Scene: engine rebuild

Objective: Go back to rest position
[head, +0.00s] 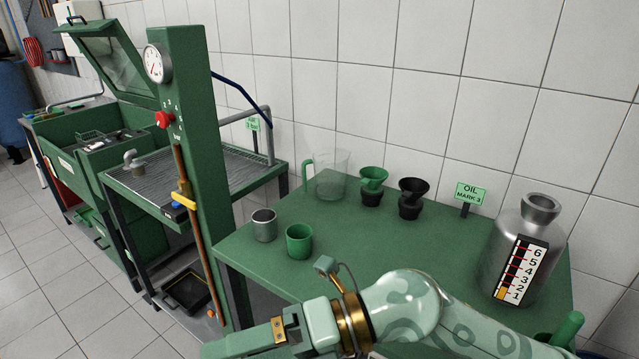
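My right arm comes in from the lower right and lies across the front of the green table (360,245). Its wrist has a brass ring. The pale green hand of my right gripper (250,343) points left at the bottom edge of the view. Its fingertips cannot be made out, so I cannot tell whether it is open or holds anything. My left arm and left gripper are not in view.
On the table stand a metal cup (264,226), a green cup (299,242), a clear jug (330,176), a green funnel (372,184), a black funnel (411,197), an oil sign (469,195) and a metal oil bottle (520,245). A green gauge post (190,150) rises at left.

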